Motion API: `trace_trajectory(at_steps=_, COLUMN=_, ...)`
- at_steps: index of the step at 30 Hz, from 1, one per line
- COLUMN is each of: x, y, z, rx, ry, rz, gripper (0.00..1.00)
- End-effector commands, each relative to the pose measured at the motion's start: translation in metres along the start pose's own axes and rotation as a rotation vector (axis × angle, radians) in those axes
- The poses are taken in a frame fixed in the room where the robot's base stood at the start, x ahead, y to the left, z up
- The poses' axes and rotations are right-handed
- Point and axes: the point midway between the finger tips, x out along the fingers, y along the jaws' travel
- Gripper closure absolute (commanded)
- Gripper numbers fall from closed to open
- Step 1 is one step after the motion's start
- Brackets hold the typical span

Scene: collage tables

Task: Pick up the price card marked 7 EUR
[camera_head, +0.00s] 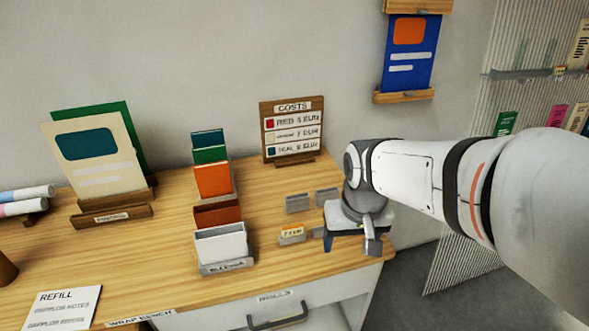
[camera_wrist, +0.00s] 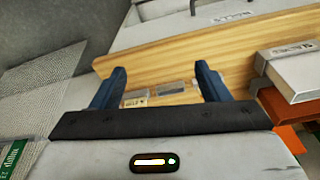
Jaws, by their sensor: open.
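The price card (camera_head: 291,232) is a small cream card with an orange-yellow tint. It stands in a grey holder near the table's front right, and its small print looks like 7 EUR. My gripper (camera_head: 345,238) is just right of it, above the table's right end, apart from the card. In the wrist view my gripper (camera_wrist: 161,68) shows two dark blue fingers spread wide with nothing between them. A small pale card (camera_wrist: 136,102) shows low between the fingers; its print is too small to read.
Grey holders (camera_head: 297,203) stand behind the card. A white card box (camera_head: 222,245) stands to its left, with coloured cards behind. The COSTS board (camera_head: 292,130) stands at the back. The wooden table (camera_head: 260,190) ends just right of my gripper.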

Motion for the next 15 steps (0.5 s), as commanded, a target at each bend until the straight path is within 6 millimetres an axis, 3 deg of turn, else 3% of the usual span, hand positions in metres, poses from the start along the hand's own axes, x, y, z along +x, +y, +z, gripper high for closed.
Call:
trace_trajectory(at_steps=1, x=-0.010, y=-0.010, z=-0.021, rx=-0.027, ry=-0.027, rz=-0.004, gripper=0.27)
trace_trajectory(at_steps=6, x=-0.002, y=-0.045, z=-0.076, rx=-0.102, ry=-0.086, rz=-0.012, gripper=0.25)
trace_trajectory(at_steps=10, x=0.012, y=-0.070, z=-0.104, rx=-0.148, ry=-0.122, rz=-0.014, gripper=0.25)
trace_trajectory(at_steps=15, x=0.028, y=-0.092, z=-0.122, rx=-0.183, ry=-0.148, rz=-0.015, gripper=0.25)
